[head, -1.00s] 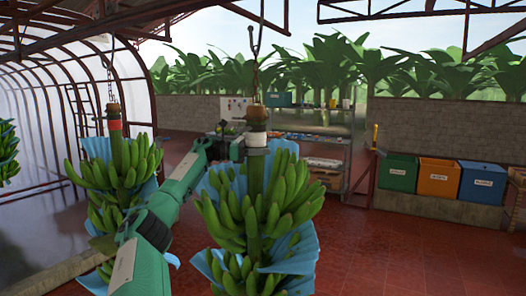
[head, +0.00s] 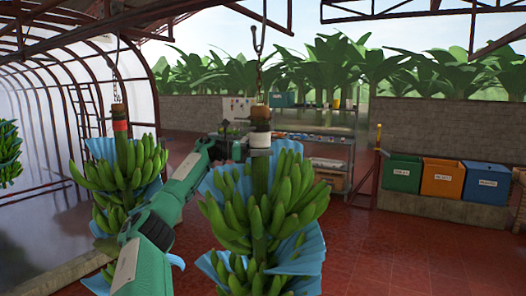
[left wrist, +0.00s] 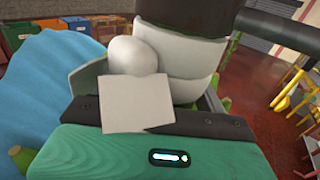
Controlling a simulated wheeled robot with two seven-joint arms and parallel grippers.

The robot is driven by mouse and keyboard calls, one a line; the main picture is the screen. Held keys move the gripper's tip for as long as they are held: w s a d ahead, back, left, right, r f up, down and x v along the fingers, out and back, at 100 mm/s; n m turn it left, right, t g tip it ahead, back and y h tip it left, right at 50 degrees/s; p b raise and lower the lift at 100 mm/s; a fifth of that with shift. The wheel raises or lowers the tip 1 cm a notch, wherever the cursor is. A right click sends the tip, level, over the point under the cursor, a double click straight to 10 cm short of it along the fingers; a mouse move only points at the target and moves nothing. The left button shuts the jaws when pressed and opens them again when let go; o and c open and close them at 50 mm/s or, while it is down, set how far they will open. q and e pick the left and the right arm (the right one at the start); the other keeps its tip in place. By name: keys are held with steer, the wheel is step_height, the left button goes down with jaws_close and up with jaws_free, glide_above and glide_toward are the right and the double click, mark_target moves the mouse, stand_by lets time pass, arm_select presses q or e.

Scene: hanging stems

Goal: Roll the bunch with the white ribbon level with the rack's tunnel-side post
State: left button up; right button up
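The bunch with the white ribbon (head: 259,140) hangs on a chain in the middle of the head view, green bananas with blue sheets between the hands. My left gripper (head: 236,149) is at its stem, at ribbon height, on the left side. The left wrist view shows the white ribbon (left wrist: 190,75) close up, with a pale knob and square flap in front. The fingers are mostly hidden by the stem and flap, so their grip is unclear. The rack (head: 328,139) stands behind; its left, tunnel-side end is partly covered by my arm and the bunch. My right gripper is out of view.
A bunch with a red ribbon (head: 120,126) hangs to the left, partly behind my left arm. Another bunch (head: 8,155) hangs at the left edge. The arched tunnel (head: 50,130) is at left. Green, orange and blue bins (head: 442,179) stand at right. Red floor at right is clear.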

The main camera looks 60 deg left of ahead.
mark_target(247, 170)
arm_select(q)
steer(key=shift+s, duration=0.1)
steer(key=shift+s+a+f+b, duration=0.1)
steer(key=shift+s+b, duration=0.1)
steer(key=shift+b, duration=0.1)
steer(key=b+v, duration=0.2)
steer(key=v, duration=0.2)
steer(key=shift+s+a+f+b, duration=0.2)
steer(key=shift+s+b, duration=0.05)
steer(key=shift+b, duration=0.15)
steer(key=v, duration=0.5)
steer(key=b+v, duration=0.1)
steer(key=v, duration=0.1)
steer(key=shift+s+a+r, duration=0.15)
steer(key=shift+s+r, duration=0.15)
steer(key=shift+r, duration=0.05)
steer(key=shift+s+a, duration=0.2)
steer(key=shift+s, duration=0.25)
